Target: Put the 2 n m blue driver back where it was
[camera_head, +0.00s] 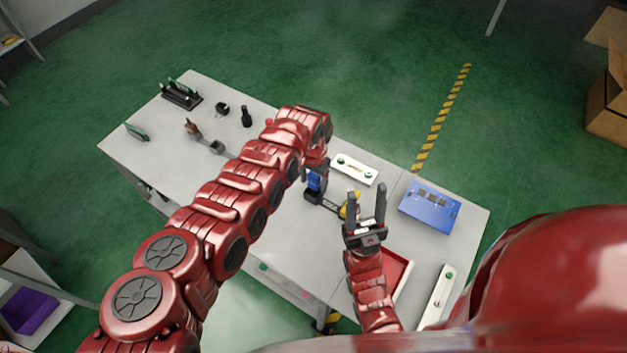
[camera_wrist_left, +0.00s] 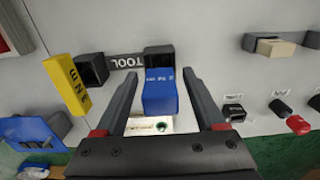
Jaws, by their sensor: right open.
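The blue driver (camera_head: 317,180) is by the black holder (camera_head: 313,196) at the left end of the TOOL label (camera_head: 331,207). In the left wrist view the blue driver (camera_wrist_left: 160,97), with white lettering, is in line with its black holder (camera_wrist_left: 158,57); how deep it sits is hidden. My left gripper (camera_wrist_left: 160,75) is open, one finger on each side of the driver, with gaps showing. A yellow driver (camera_wrist_left: 65,85) is beside the other black holder (camera_wrist_left: 92,68). My right gripper (camera_head: 367,196) is open and empty, fingers pointing up, near the yellow driver (camera_head: 351,203).
A white plate with green knobs (camera_head: 355,168) lies behind the holders. A blue box (camera_head: 430,206) is to the right and a red tray (camera_head: 401,262) in front. Several black fixtures, one of them a rack (camera_head: 181,97), stand on the left table, with bare surface between them.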

